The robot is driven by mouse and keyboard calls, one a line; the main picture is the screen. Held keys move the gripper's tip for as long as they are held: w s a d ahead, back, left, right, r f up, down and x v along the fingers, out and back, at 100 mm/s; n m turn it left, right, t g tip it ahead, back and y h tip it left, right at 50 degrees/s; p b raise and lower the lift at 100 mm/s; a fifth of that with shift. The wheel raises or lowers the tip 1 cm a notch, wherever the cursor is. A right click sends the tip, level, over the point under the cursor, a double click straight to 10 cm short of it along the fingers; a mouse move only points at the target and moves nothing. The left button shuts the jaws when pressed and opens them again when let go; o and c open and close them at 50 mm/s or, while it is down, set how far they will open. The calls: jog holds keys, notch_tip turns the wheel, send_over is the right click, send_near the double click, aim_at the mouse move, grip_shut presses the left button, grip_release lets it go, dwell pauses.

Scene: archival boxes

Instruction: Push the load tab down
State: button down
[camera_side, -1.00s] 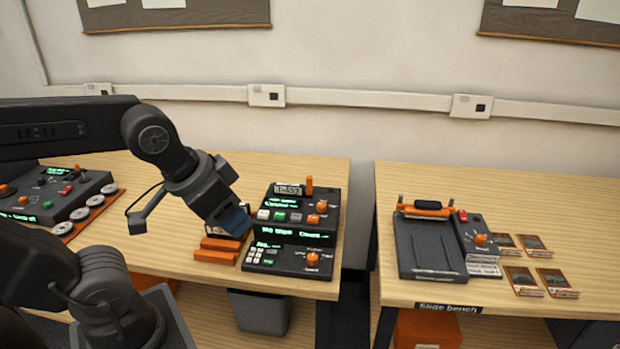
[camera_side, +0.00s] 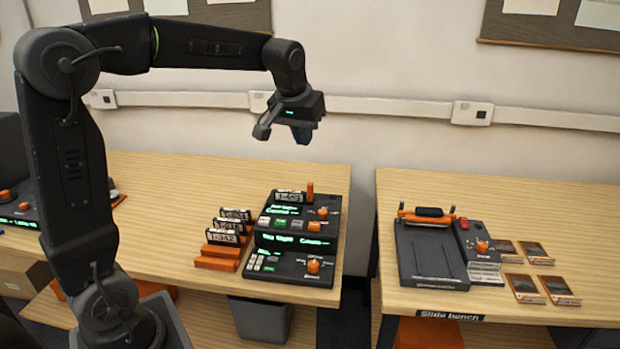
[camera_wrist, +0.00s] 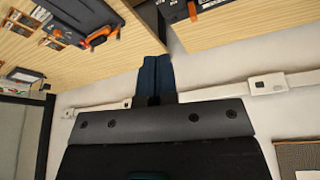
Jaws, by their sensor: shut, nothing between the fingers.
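An orange upright tab (camera_side: 310,188), likely the load tab, stands at the top back of the black control unit (camera_side: 290,262) in the side view. A small numbered cassette (camera_side: 289,197) sits beside it on the left. My gripper (camera_side: 301,137) is high above the unit's back, well clear of the tab, with its blue fingers together and empty. The fingers also show close together in the wrist view (camera_wrist: 155,76). Part of a black device with orange parts (camera_wrist: 180,10) shows at the top of the wrist view; the tab is not clear there.
Several numbered cassettes (camera_side: 228,227) stand in an orange rack (camera_side: 217,262) left of the unit. A second table (camera_side: 560,222) to the right, across a gap, holds a black slide device (camera_side: 428,262) and several slides (camera_side: 525,288). A wall rail (camera_side: 380,108) runs behind.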

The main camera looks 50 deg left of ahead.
aim_at(310, 186)
jog(key=w+a+f+n, duration=0.1)
jog(key=w+a+f, duration=0.2)
jog(key=w+a, duration=0.2)
jog(key=w+a+f+n+g, duration=0.1)
jog(key=w+a+f+n, duration=0.1)
jog(key=w+a+f, duration=0.2)
jog(key=w+a, duration=0.1)
jog(key=a, duration=0.2)
jog(key=shift+w+a+y, duration=0.15)
jog(key=shift+a+y, duration=0.05)
jog(key=shift+y, duration=0.1)
jog(key=shift+f, duration=0.1)
jog(key=x, duration=0.8)
jog(key=s+x, duration=0.1)
jog(key=x, duration=0.4)
jog(key=shift+d+f, duration=0.1)
jog(key=shift+d, duration=0.15)
jog(key=shift+f, duration=0.5)
jog(key=shift+f, duration=1.8)
